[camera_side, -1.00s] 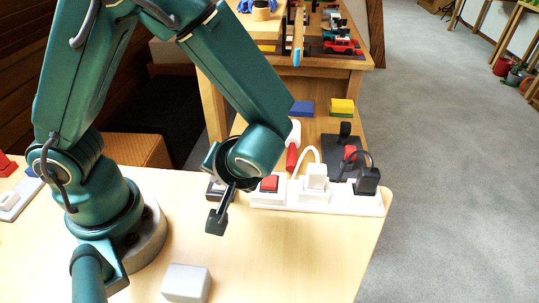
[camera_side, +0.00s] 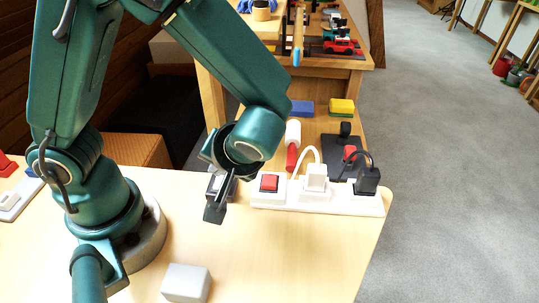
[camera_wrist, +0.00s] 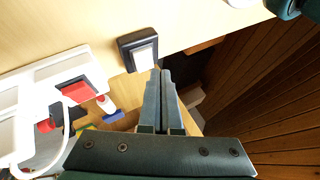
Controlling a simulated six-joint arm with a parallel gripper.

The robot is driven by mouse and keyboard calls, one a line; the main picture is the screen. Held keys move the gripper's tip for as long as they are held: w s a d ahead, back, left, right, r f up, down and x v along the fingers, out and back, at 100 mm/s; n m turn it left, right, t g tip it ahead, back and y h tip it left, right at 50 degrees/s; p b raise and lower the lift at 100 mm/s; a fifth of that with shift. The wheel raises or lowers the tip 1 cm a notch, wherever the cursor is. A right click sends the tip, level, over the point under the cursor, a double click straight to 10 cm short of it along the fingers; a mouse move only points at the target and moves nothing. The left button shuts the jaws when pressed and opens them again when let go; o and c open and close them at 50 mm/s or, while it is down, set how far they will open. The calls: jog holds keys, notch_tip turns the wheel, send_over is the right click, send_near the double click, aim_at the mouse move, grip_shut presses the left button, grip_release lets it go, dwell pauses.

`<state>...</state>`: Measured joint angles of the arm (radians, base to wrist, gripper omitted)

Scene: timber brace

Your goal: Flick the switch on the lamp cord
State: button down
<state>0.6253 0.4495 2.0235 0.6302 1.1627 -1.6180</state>
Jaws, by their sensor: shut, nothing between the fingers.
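A small black housing with a pale rocker on top (camera_wrist: 140,50) lies on the table, just ahead of my fingertips in the wrist view. In the side view this switch (camera_side: 219,184) is partly hidden behind my fingers. I see no cord joined to it and cannot tell which way the rocker is tilted. My gripper (camera_side: 213,214) is shut and empty, pointing down, close to the switch. In the wrist view the closed fingers (camera_wrist: 163,73) end just below the housing; I cannot tell whether they touch it.
A white power strip (camera_side: 325,203) with a red switch (camera_side: 269,183) and two plugs lies to the right of my gripper. A light grey block (camera_side: 186,283) sits near the front. The wooden table (camera_side: 290,260) is clear at front right. A second bench stands behind.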

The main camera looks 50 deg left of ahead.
aim_at(216, 178)
jog(key=shift+w+a+r, duration=0.1)
jog(key=shift+a+r, duration=0.05)
jog(key=shift+r, duration=0.95)
jog(key=shift+w+a+r, duration=0.1)
jog(key=shift+r, duration=1)
jog(key=shift+w+a+r, duration=0.1)
jog(key=shift+a+r, duration=0.05)
jog(key=shift+a, duration=0.05)
jog(key=s+d+r+m+t+h, duration=0.2)
jog(key=r+m+t+h, duration=0.3)
jog(key=h, duration=0.3)
jog(key=shift+s+r+m, duration=0.4)
jog(key=shift+s+m, duration=0.2)
jog(key=shift+m, duration=0.3)
